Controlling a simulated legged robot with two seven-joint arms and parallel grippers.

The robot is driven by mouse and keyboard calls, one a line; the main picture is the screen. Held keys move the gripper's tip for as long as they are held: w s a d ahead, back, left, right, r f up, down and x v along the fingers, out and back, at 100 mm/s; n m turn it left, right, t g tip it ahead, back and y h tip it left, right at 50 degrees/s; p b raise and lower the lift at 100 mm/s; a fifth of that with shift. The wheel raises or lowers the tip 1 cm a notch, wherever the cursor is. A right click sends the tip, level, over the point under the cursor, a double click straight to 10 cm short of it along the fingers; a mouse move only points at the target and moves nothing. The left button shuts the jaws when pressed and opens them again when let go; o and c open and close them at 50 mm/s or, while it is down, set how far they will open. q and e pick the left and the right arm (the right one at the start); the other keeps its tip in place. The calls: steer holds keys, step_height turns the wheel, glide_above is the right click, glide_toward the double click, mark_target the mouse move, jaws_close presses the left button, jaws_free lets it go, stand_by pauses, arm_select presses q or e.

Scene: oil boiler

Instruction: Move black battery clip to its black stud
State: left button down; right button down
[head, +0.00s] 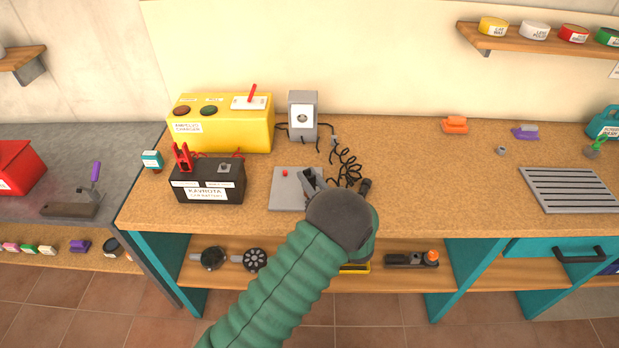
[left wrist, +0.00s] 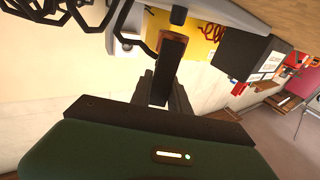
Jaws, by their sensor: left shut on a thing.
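My left gripper (head: 311,179) is shut on the black battery clip, over the right part of a grey plate (head: 284,197). The black clip (left wrist: 171,65) shows between the fingers in the left wrist view, with a black cable beside it. The plate has a red stud (head: 285,173) near its back edge. I cannot make out a black stud there; my gripper hides part of the plate. The black battery (head: 207,188) stands to the left, with a red clip (head: 183,157) upright at its left and a grey post (head: 225,167) at its right. My right gripper is out of view.
A yellow charger (head: 222,135) stands behind the battery. A grey device (head: 303,115) with a dial stands behind the plate. Black coiled cable (head: 347,165) lies to the right of my gripper. The bench (head: 435,180) is clear further right, up to a grey grille (head: 569,190).

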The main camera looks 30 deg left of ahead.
arm_select(q)
steer(key=shift+f, duration=0.2)
steer(key=shift+f+b, duration=0.65)
steer(key=shift+r+p, duration=0.7)
steer(key=shift+r, duration=0.2)
steer(key=shift+w, duration=0.15)
steer(key=shift+f+b, duration=0.25)
steer(key=shift+b, duration=0.05)
steer(key=shift+f+b, duration=0.4)
steer(key=shift+f, duration=0.15)
steer(key=c, duration=1.2)
jaws_free()
steer(key=shift+o, duration=0.2)
